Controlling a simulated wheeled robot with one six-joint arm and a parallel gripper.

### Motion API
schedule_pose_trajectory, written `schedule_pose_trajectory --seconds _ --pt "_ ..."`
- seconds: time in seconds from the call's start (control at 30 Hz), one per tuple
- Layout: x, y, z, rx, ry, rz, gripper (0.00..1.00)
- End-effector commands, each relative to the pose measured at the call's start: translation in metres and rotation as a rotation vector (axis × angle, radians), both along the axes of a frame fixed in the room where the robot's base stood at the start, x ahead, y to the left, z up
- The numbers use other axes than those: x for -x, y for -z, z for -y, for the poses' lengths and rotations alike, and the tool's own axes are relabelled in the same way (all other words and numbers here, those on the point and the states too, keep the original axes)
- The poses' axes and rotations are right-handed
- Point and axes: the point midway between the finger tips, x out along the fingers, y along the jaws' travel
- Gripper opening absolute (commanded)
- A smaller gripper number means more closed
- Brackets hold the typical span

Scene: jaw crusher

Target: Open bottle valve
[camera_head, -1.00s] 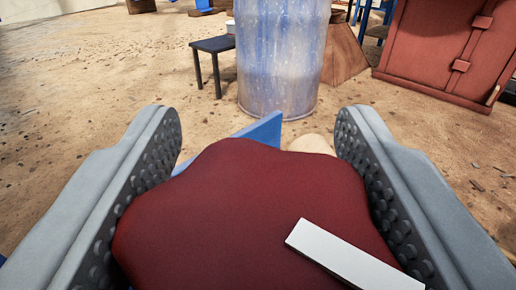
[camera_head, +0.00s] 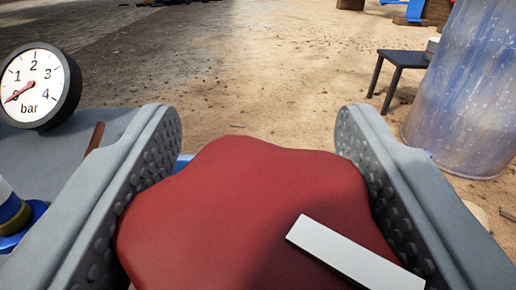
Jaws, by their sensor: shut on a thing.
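A dark red, rounded, lobed valve knob (camera_head: 240,205) fills the lower middle of the view, with a flat white bar (camera_head: 350,256) lying across its lower right. My gripper (camera_head: 258,150) has one grey studded finger on each side of the knob and is shut on it. The bottle below the knob is hidden. A round pressure gauge (camera_head: 32,88) marked in bar is at the left edge, its red needle near the low end of the scale.
A grey surface (camera_head: 90,125) lies under the gauge at left, with a blue and white part (camera_head: 14,212) at the lower left edge. A blue-streaked translucent barrel (camera_head: 470,95) and a small dark table (camera_head: 402,60) stand at right. The sandy floor ahead is open.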

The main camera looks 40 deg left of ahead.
Motion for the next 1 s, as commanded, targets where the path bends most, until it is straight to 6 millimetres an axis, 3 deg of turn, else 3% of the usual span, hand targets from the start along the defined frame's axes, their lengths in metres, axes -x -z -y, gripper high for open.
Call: schedule_pose_trajectory --seconds 0.6,1.0 --pt "0.006 -0.001 -0.005 0.000 -0.562 0.002 0.31" --pt "0.010 -0.001 -0.007 0.001 -0.786 0.003 0.31"
